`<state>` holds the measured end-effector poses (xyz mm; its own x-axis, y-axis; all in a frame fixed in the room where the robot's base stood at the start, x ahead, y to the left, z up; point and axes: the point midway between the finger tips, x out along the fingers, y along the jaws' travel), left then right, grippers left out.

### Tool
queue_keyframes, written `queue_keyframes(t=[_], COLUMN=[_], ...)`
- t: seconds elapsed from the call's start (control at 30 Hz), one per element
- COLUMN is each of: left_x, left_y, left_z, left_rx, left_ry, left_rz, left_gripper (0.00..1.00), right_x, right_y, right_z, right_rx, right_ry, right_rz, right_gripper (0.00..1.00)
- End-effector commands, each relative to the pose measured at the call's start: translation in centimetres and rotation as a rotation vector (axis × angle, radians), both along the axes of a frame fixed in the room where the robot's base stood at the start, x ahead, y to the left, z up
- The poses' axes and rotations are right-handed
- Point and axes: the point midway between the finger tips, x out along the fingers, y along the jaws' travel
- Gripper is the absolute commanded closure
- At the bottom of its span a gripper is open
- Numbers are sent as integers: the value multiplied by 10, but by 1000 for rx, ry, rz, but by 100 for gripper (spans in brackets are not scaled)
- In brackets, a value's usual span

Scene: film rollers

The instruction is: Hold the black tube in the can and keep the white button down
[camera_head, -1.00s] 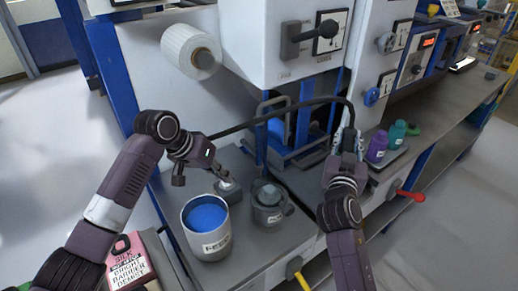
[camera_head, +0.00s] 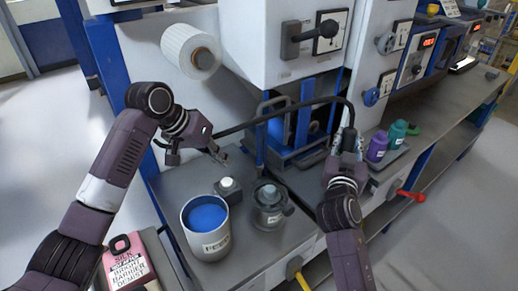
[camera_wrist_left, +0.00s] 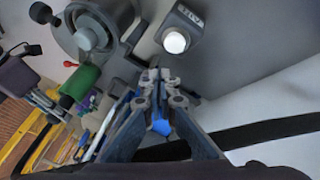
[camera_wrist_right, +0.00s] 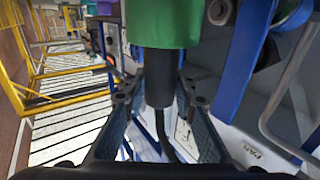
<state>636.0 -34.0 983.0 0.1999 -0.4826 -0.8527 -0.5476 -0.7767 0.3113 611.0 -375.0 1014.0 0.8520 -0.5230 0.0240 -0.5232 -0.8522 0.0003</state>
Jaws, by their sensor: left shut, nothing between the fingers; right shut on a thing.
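The black tube (camera_head: 290,110) arches from the left side across to my right gripper (camera_head: 347,140). In the right wrist view, my right gripper (camera_wrist_right: 158,95) is shut on the tube's black end (camera_wrist_right: 158,75), with a green cylinder (camera_wrist_right: 165,22) beyond it. The white can (camera_head: 208,245), filled with blue, stands on the bench; the tube's held end is apart from it. The white button (camera_head: 227,183) sits on a small grey box behind the can and also shows in the left wrist view (camera_wrist_left: 174,42). My left gripper (camera_head: 220,155) is shut and empty, above and behind the button, not touching it.
A grey lidded pot (camera_head: 270,210) stands right of the can. Purple (camera_head: 377,146) and teal (camera_head: 396,133) bottles stand beyond my right gripper. A red handle (camera_head: 410,196) sticks out from the bench front. A machine with blue posts rises behind.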

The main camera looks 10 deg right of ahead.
Motion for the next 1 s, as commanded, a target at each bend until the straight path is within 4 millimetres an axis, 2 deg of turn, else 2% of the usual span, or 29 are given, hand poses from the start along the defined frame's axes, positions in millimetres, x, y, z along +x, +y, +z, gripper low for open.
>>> queue_keyframes(t=[0.13,0.57,0.67,1.0], left_x=[0,-1,-3,-17], left_y=[0,3,9,43], left_z=[8,14,25,85], left_rx=[0,-1,-2,0], left_ry=[0,-1,-2,-2], left_rz=[0,0,1,1], left_gripper=[100,100,100,100], right_x=[0,0,0,0], right_y=[0,0,0,0], right_z=[1,1,1,1], right_rx=[-2,-2,-2,-2], right_ry=[-3,-3,-3,-3], right_rz=[0,0,0,0], right_gripper=[100,100,100,100])
